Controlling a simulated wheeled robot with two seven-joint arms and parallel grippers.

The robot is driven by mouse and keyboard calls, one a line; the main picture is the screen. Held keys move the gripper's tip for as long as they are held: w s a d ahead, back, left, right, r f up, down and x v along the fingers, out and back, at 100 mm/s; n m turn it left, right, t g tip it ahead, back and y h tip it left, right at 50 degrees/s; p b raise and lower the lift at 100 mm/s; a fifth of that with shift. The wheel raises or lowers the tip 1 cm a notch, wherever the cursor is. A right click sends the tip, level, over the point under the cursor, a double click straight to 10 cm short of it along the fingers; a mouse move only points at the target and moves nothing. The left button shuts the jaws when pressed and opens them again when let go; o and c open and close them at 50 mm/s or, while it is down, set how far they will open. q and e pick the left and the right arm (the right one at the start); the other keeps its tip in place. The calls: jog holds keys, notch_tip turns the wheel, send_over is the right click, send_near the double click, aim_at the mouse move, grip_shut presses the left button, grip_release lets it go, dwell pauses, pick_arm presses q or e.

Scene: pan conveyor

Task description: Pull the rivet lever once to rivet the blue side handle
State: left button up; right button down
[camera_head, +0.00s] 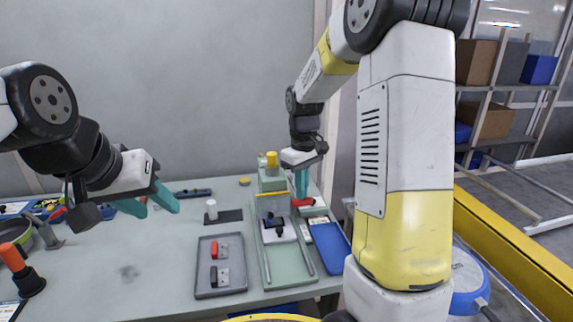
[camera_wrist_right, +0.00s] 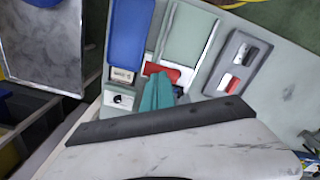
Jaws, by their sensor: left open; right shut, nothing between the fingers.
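A green riveting station (camera_head: 272,183) with a yellow top stands at the back right of the table. A red lever-like part (camera_head: 303,202) lies at its right side; a red piece also shows in the right wrist view (camera_wrist_right: 160,70). A dark part with a bit of blue (camera_head: 272,223) sits in front of the station; I cannot tell if it is the blue side handle. My right gripper (camera_head: 301,190) is shut and empty, its teal fingers just above the red part, partly covering it in the wrist view (camera_wrist_right: 157,93). My left gripper (camera_head: 152,204) is open and empty above the table's left side.
A grey tray (camera_head: 203,291) holds a red and a black handle. A blue bin (camera_head: 331,245) stands to the right. A pan and tools lie far left.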

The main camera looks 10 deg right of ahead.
jog(key=shift+f, duration=0.15)
jog(key=shift+s+f, duration=0.2)
jog(key=shift+f, duration=0.9)
notch_tip(320, 180, up, 20)
jog(key=s, duration=0.1)
dwell(1.0)
jog(key=shift+r, duration=0.1)
